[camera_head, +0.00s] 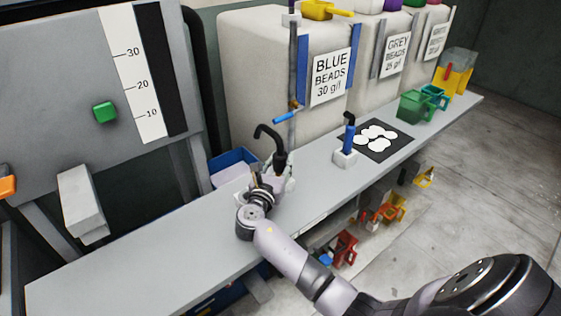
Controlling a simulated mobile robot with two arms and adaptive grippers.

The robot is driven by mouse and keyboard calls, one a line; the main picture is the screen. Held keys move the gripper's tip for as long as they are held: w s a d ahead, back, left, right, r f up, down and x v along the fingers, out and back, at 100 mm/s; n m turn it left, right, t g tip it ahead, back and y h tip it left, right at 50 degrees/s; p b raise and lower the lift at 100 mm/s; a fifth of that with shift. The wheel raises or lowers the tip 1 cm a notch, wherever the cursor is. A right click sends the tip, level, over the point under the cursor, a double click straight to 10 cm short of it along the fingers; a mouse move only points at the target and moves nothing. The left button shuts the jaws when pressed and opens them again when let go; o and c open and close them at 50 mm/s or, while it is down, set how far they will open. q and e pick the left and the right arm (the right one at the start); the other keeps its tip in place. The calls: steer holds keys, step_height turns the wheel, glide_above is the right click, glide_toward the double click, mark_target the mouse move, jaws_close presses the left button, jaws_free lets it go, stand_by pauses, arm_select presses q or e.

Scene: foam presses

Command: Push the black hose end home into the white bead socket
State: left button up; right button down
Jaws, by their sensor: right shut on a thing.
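My right gripper (277,177) is at the bench beneath the blue-bead bin and is shut on the lower part of a black hose end (268,133). The hose end rises from the jaws and bends over to the left at its top. Pale white parts show around the jaws, but I cannot tell whether they belong to a socket or to the gripper. The seating of the hose end is hidden by the gripper. A second black-topped blue piece (349,135) stands upright in a small white block (344,158) to the right. My left gripper is not in view.
The grey bench (140,262) is clear at front left. A blue crate (235,160) sits behind the gripper. A blue-handled valve (286,117) hangs above. A panel with a green button (105,111) stands left.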

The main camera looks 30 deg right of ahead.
mark_target(279, 175)
steer(key=shift+f+b, duration=0.95)
steer(key=shift+f, duration=0.75)
steer(key=c, duration=1.1)
jaws_free()
steer(key=shift+o, duration=0.2)
steer(key=v, duration=1.2)
steer(key=shift+s, duration=0.1)
